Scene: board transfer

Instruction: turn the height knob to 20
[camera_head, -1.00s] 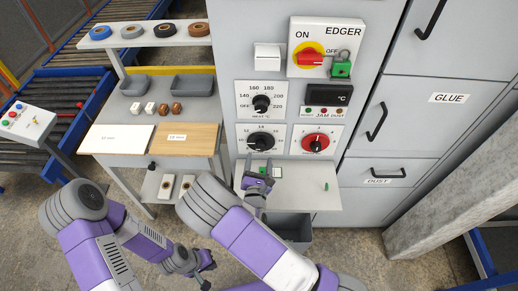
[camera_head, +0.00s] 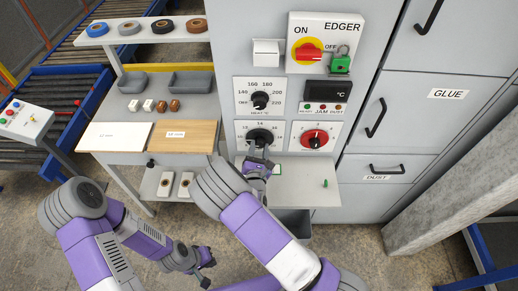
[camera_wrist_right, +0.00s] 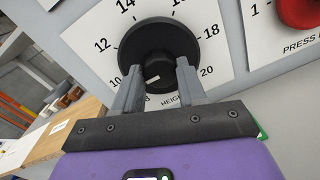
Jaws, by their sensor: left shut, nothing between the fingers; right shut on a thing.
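The black height knob (camera_head: 260,138) sits on a white dial plate on the machine front. The 20 mark (camera_wrist_right: 207,71) shows right of the fingers. My left gripper (camera_head: 206,266) is shut and empty, low over the floor.
The heat dial (camera_head: 260,99) is just above the height knob, and the red pressure knob (camera_head: 315,138) is to its right. A small shelf (camera_head: 305,172) juts out below. A table with boards (camera_head: 186,136) stands to the left.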

